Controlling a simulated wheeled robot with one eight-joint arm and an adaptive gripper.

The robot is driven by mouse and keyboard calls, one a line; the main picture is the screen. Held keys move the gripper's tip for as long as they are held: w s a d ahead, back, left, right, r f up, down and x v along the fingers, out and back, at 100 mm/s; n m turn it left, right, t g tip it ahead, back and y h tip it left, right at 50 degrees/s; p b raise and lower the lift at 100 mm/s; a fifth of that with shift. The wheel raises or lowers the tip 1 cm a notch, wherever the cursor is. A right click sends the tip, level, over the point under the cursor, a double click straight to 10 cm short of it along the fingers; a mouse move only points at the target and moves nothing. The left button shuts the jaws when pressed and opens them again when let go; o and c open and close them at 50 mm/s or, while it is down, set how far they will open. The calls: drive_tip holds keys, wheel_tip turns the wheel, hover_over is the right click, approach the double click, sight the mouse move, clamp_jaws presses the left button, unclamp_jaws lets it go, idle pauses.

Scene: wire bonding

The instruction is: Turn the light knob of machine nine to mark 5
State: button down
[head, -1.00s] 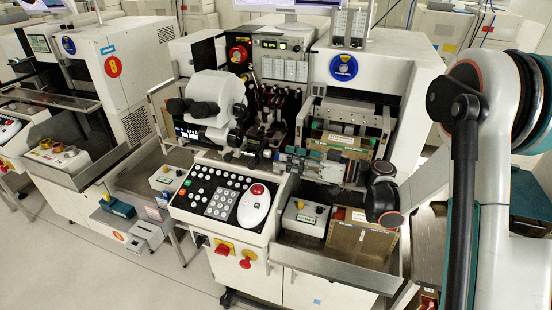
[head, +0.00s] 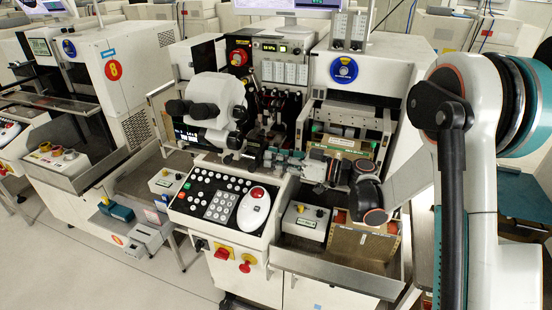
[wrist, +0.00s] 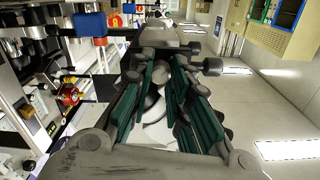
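The machine in the middle (head: 225,258), right of the one marked 8, carries a microscope, a black key panel (head: 215,190) and a power supply with a green display (head: 270,47). I cannot read a number 9 on it, nor tell which knob is the light knob. Small knobs show on a white box (head: 304,221) at the right of the panel and on another box (head: 166,184) at its left. My gripper (head: 268,158) points left above the panel's back edge, below the microscope. In the wrist view my gripper (wrist: 160,85) has its teal-padded fingers apart, with nothing seen between them.
The microscope (head: 212,100) stands close behind and left of my gripper. A brown box (head: 365,243) sits in the tray under my wrist. Red knobs (head: 246,262) are on the machine's front. Machine 8 (head: 112,70) is at left; floor is clear at front left.

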drive_tip(key=shift+m, duration=0.4)
drive_tip(key=shift+m+b, duration=1.85)
drive_tip(key=shift+m, duration=11.05)
drive_tip(key=c, duration=1.5)
unclamp_jaws()
drive_tip(key=shift+o, duration=0.2)
